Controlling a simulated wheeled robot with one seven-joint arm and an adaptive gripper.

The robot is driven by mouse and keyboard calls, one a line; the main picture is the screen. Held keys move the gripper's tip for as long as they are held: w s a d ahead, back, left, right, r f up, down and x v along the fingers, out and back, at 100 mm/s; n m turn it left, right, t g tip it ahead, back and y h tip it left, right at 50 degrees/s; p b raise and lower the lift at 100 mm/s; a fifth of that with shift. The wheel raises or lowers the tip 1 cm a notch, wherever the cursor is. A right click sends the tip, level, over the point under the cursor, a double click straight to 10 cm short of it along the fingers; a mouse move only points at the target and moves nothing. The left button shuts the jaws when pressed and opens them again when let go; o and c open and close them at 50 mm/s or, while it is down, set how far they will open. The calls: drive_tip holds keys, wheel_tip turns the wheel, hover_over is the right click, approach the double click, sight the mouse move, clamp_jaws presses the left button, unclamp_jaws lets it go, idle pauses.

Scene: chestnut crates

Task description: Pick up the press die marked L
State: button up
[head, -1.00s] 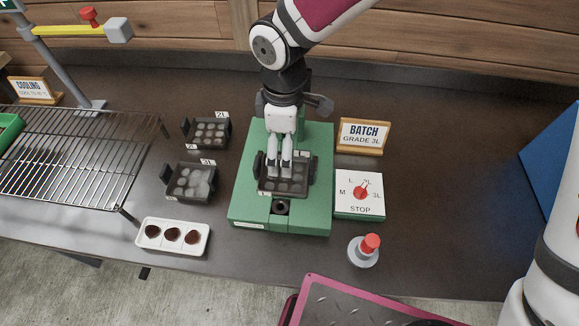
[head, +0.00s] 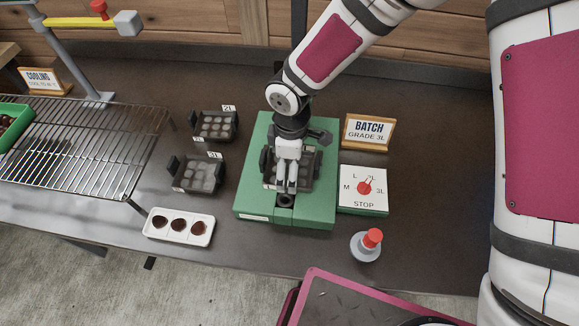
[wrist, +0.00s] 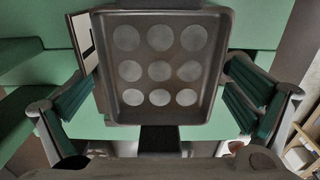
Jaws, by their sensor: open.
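A dark die (head: 306,164) with rows of round hollows sits on the green press (head: 250,192). Its mark cannot be read, so I cannot tell whether it is the L one. In the wrist view the same die (wrist: 160,56) fills the upper middle, empty. My gripper (head: 286,190) is open above it, pointing down and hiding part of it in the head view. In the wrist view the fingers show to the left and right of the die, apart from its walls near its lower end. Two other dies, marked 2L (head: 213,126) and 3L (head: 199,174), lie left of the press.
A dial box (head: 363,200) and a BATCH GRADE 3L sign (head: 368,132) stand right of the press. A red-topped knob (head: 372,238) stands in front. A white tray (head: 180,239) with brown pieces and a wire rack (head: 85,150) are left. The counter's right side is clear.

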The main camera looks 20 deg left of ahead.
drive_tip(key=c, duration=1.2)
